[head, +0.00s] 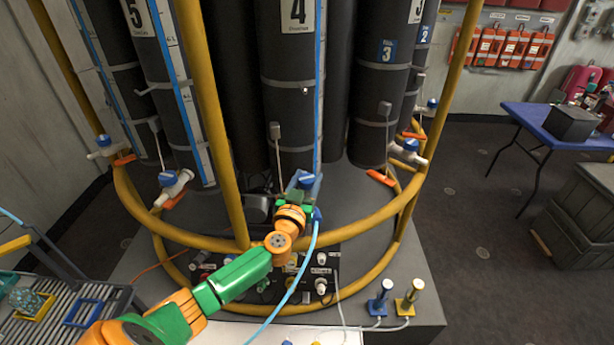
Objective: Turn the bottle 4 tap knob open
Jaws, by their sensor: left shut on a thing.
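Bottle 4 (287,70), a tall dark cylinder with a white "4" label, stands upright in the middle of the rosette in the head view. Its blue tap knob (307,180) shows low in front of the bottle. My left gripper (303,188), on the green and orange arm, is at this knob and shut on it. The gripper and wrist hide most of the tap body, and the knob's angle is hard to read. My right gripper is not in view.
A yellow tube frame (218,120) rings the bottles, with an upright left of bottle 4. Neighbouring taps have blue knobs (167,179) (410,145). A connector panel (320,272) lies below; a blue hose (299,275) hangs by my wrist.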

